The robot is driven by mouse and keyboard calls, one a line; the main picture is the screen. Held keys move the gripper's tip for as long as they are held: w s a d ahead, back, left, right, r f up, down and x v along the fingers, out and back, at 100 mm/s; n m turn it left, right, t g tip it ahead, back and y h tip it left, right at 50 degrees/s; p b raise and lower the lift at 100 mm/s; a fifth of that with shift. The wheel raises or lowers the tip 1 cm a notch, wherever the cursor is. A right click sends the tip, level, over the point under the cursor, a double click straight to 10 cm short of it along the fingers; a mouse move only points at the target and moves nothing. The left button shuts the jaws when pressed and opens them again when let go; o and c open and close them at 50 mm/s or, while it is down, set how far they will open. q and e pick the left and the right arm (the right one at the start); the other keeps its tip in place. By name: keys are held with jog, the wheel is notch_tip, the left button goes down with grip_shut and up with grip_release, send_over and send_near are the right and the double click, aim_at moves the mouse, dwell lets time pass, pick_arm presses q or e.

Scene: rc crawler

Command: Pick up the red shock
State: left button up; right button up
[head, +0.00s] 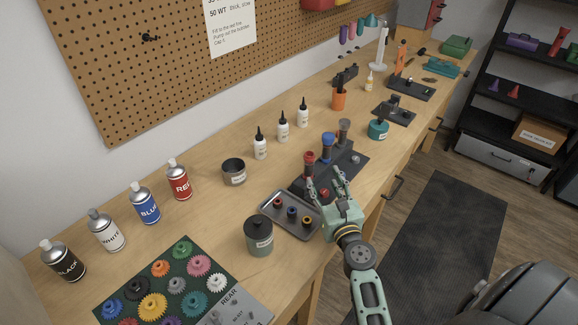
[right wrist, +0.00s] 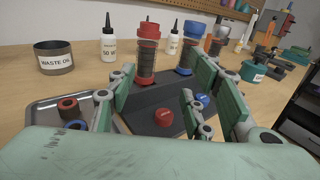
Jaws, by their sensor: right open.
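The red shock (head: 309,167) stands upright at the near end of a dark stand (head: 322,181). In the right wrist view the red shock (right wrist: 148,52) has a red top and a dark ribbed body. A blue shock (head: 328,146) and a grey-topped shock (head: 344,130) stand behind it in a row. My right gripper (head: 325,182) is open over the near side of the stand. In the right wrist view its fingers (right wrist: 163,85) are spread, with the red shock beyond them, apparently untouched. My left gripper is not in view.
A metal tray (head: 269,217) with small round parts lies left of the stand. A dark green jar (head: 258,238) stands near it. A waste oil cup (head: 233,173) and several white bottles (head: 283,128) stand behind. Red (right wrist: 164,121) and blue (right wrist: 196,103) caps sit on the stand's front.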

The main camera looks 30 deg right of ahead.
aim_at(311, 166)
jog(key=shift+w+a+r, duration=0.35)
jog(key=shift+w, duration=0.15)
jog(key=shift+w+a+r, duration=0.3)
jog(key=shift+w+a, duration=0.05)
jog(key=shift+w, duration=0.15)
jog(key=x, duration=0.2)
jog(key=shift+w+d+r, duration=0.1)
jog(key=shift+w, duration=0.25)
jog(key=x, duration=0.3)
jog(key=shift+w, duration=0.45)
jog(key=shift+s, duration=0.1)
jog(key=shift+c, duration=0.5)
jog(key=c, duration=0.7)
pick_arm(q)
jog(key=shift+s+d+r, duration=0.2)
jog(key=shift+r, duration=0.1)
pick_arm(e)
grip_shut()
